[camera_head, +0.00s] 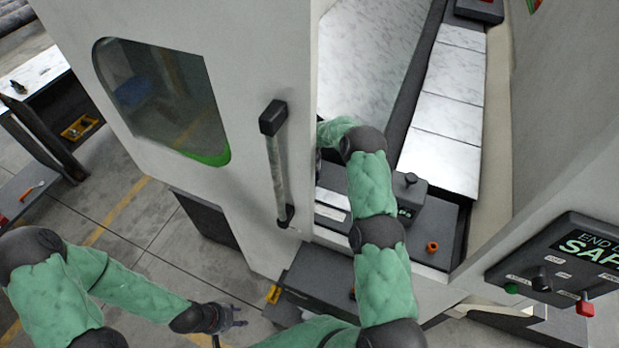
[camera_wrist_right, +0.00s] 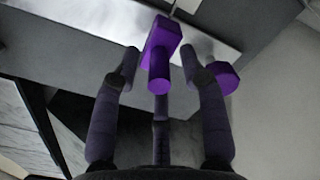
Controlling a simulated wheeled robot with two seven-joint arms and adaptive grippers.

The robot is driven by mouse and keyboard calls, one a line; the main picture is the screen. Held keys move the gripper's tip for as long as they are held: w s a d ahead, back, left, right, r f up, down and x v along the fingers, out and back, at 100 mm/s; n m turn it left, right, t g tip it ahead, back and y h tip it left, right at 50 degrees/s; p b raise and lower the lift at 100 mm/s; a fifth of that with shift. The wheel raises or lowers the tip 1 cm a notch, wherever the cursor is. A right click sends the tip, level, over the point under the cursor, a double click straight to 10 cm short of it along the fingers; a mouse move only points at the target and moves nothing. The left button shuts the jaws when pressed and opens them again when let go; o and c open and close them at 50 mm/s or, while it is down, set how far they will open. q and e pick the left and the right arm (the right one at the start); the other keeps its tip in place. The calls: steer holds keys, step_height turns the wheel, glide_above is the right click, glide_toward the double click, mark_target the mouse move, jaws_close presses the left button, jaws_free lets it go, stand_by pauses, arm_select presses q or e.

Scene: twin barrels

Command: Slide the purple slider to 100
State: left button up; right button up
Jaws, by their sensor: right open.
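In the right wrist view a purple slider block with a round knob (camera_wrist_right: 160,62) stands out from a light metal strip (camera_wrist_right: 85,22). A second, rounded purple part (camera_wrist_right: 223,78) shows to the right, partly behind a finger. My right gripper (camera_wrist_right: 160,68) is open, with one finger on each side of the purple knob; I cannot tell whether any finger touches it. In the head view my right arm reaches into the machine opening, and its hand is hidden behind the door frame. My left gripper (camera_head: 236,315) hangs low over the floor, apart from the machine. No scale numbers are readable.
The machine's pale door with a window (camera_head: 165,100) and vertical handle (camera_head: 277,165) stands left of my right arm. A control panel (camera_head: 560,265) with buttons is at the right. A dark box with a knob (camera_head: 412,180) sits inside the opening.

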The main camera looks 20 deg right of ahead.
jaws_close()
steer(key=s+d, duration=0.3)
steer(key=s+d+b, duration=0.1)
steer(key=s+d, duration=0.2)
steer(key=s, duration=0.1)
steer(key=shift+s+d, duration=0.3)
steer(key=shift+d, duration=0.05)
jaws_free()
steer(key=shift+r, duration=0.15)
step_height(320, 180, up, 12)
stand_by(0.5)
